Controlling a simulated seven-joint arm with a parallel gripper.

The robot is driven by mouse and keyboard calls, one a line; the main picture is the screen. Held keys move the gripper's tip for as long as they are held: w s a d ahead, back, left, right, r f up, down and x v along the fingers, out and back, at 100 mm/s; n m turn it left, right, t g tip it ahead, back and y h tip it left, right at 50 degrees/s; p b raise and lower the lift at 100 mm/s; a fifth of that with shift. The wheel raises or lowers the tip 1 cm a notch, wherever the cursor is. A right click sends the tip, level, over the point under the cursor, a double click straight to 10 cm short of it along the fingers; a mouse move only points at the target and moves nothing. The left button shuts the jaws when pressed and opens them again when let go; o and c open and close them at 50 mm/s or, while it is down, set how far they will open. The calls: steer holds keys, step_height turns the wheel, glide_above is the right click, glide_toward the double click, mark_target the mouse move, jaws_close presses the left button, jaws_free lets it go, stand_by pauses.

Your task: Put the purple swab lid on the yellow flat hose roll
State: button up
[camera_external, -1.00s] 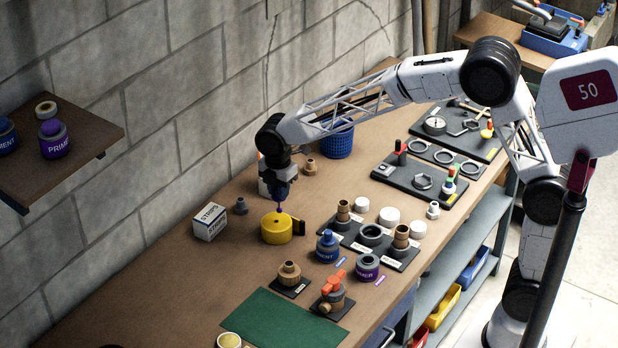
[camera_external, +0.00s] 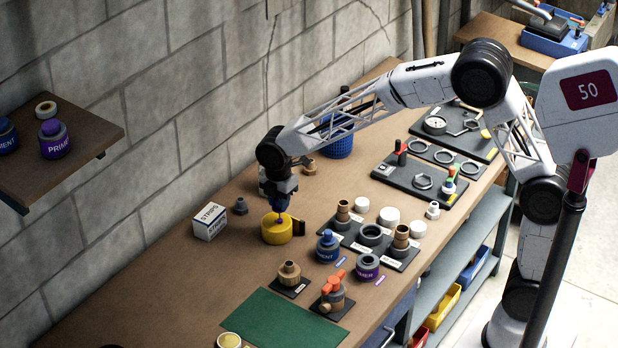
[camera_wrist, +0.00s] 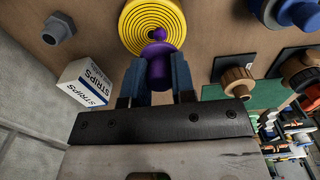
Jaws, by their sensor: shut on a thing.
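The yellow flat hose roll (camera_external: 276,232) lies on the bench, and its coiled top shows in the wrist view (camera_wrist: 134,27). My gripper (camera_external: 280,208) is just above the roll and points down. In the wrist view my gripper (camera_wrist: 157,65) is shut on the purple swab lid (camera_wrist: 157,54), whose purple swab tip (camera_wrist: 157,33) reaches over the roll's middle. I cannot tell whether the lid touches the roll. The open purple primer can (camera_external: 367,267) stands on the bench to the right of the roll.
A strips box (camera_external: 210,222) and a grey fitting (camera_external: 241,206) stand left of the roll. A blue cement can (camera_external: 327,246) stands to its right. Brown fittings and a black tray (camera_external: 384,262) lie further right. A green mat (camera_external: 285,318) lies in front.

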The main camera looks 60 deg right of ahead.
steer(key=o, duration=0.9)
steer(key=shift+r, duration=0.1)
step_height(320, 180, up, 12)
steer(key=shift+r, duration=0.1)
stand_by(0.7)
